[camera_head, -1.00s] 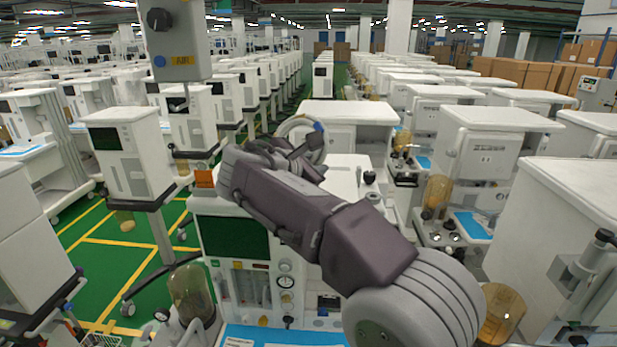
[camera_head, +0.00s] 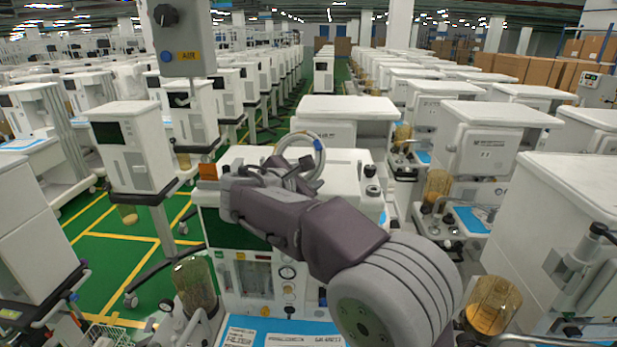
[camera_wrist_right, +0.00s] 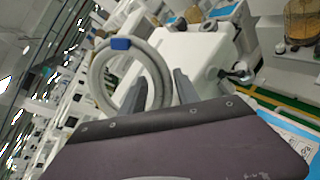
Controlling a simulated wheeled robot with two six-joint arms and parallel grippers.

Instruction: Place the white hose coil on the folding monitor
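The white hose coil (camera_head: 321,164) is a pale ring with a blue band, standing roughly upright above the white top of the nearest cart (camera_head: 345,168). My right gripper (camera_head: 284,172) is at its lower left side. In the right wrist view the coil (camera_wrist_right: 98,82) passes between the two fingers of my right gripper (camera_wrist_right: 160,92), one inside the ring and one outside. The gripper appears shut on it. A dark screen (camera_head: 226,232) sits on the front of the nearest cart, partly behind my arm. I cannot tell whether it is the folding monitor. My left gripper is not in view.
Black knobs (camera_head: 371,180) stand on the right of the nearest cart's top. A grey AIR box (camera_head: 180,40) hangs at the upper left. Another white cart (camera_head: 345,108) stands close behind. Amber canisters (camera_head: 493,305) flank the front.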

